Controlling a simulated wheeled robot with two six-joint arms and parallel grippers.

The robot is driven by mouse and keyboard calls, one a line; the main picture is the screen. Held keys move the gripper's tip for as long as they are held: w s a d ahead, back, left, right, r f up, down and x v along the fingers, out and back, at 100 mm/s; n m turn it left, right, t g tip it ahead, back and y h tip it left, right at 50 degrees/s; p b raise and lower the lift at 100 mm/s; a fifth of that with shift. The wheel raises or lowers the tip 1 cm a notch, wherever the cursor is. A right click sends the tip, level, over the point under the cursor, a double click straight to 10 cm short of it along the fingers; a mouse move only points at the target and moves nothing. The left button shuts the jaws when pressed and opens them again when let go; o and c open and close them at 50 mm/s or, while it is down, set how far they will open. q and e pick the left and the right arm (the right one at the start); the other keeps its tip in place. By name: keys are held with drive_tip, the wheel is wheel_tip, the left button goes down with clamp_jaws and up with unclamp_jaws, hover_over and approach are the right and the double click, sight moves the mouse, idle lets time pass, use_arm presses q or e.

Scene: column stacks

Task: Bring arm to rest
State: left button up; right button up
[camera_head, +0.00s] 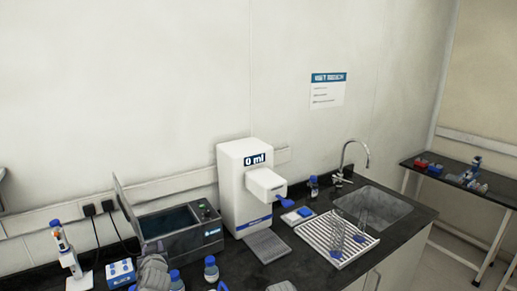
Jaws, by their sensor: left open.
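My left gripper (153,271) is low in the head view, left of centre. It is grey and sits in front of the water bath (180,238), close to the blue-capped bottles. It is open, and I see nothing held in it. Its fingertips are small and partly cut off by the lower edge. A small grey part (282,286) at the bottom edge, right of centre, looks like the top of my right gripper; its jaws are out of the picture.
Blue-capped bottles (211,270) stand at the counter's front. Behind are a white dispenser (237,190) reading "0 ml", a drying rack (322,243) with glassware and a sink (372,206). A blue rack (120,272) and pipette stand (68,252) are at left. A side table (460,181) stands far right.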

use_arm(q)
drive_tip(key=s+d+f+m+g+h+b, duration=0.1)
drive_tip(key=s+d+f+m+g+h, duration=0.35)
drive_tip(key=d+f, duration=0.9)
drive_tip(key=s+d+f+m+g, duration=0.2)
drive_tip(key=s+d+g, duration=0.2)
drive_tip(key=s+d, duration=0.3)
drive_tip(key=s+d+f+m+g+b, duration=0.1)
drive_tip(key=s+d+f+m+g, duration=0.1)
drive_tip(key=s+d, duration=0.6)
drive_tip(key=shift+s+d+m+g+h, duration=0.35)
drive_tip(key=shift+s+m+g, duration=0.1)
drive_tip(key=shift+s+g, duration=0.65)
drive_tip(key=shift+w+a, duration=0.15)
drive_tip(key=shift+a, duration=0.05)
